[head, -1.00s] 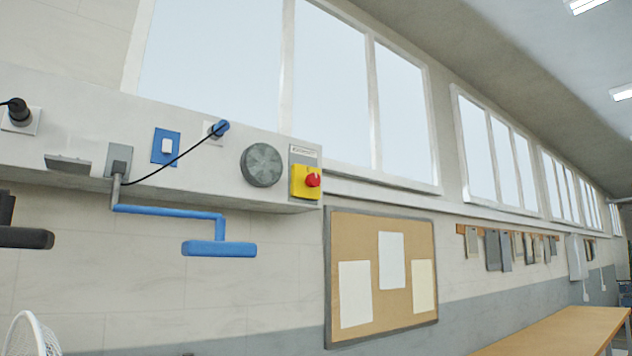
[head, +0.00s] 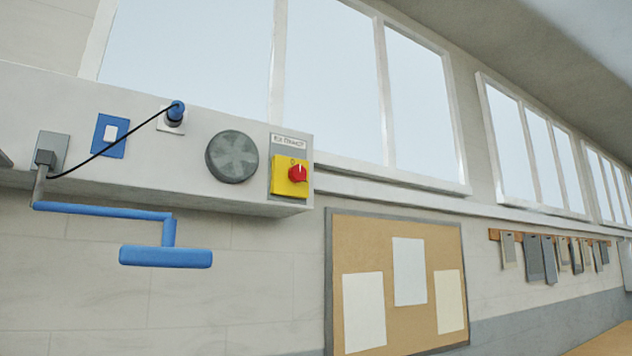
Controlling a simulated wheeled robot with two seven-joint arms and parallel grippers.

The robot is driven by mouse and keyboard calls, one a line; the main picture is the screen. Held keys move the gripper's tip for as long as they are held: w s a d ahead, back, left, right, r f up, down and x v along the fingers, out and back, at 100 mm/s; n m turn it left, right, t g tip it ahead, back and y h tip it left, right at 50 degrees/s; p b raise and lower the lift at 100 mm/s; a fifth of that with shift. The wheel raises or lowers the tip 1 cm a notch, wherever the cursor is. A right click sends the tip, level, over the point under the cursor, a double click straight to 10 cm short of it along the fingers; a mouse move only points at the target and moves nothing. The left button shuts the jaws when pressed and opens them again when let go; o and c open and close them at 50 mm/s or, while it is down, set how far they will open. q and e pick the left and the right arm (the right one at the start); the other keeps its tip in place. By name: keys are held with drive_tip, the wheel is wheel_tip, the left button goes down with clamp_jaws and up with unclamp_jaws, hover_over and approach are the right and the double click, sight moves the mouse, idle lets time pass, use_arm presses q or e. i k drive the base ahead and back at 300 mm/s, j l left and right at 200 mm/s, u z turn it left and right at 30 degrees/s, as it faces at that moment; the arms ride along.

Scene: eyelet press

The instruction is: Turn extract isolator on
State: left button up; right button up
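The isolator is a red rotary knob (head: 298,173) on a yellow plate (head: 283,180), fixed to a grey backing panel (head: 291,146) at the right end of the white wall trunking. A small label (head: 290,140) above it is too blurred to read surely. The knob's exact position is too small to tell. A round grey vent (head: 232,157) sits just left of it. Neither of my grippers shows in the head view.
A blue lamp-like bar on a bent arm (head: 165,257) hangs below the trunking (head: 215,200). A blue switch plate (head: 109,136) and a blue plug with black cable (head: 176,112) are on the trunking. A cork board (head: 395,245) hangs below right. Windows line the wall above.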

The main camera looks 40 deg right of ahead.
sight(298, 172)
drive_tip(key=i+l+u, duration=0.25)
drive_tip(key=l, duration=2)
drive_tip(key=k+l+u, duration=0.1)
drive_tip(key=l+u, duration=0.15)
drive_tip(key=l, duration=1.95)
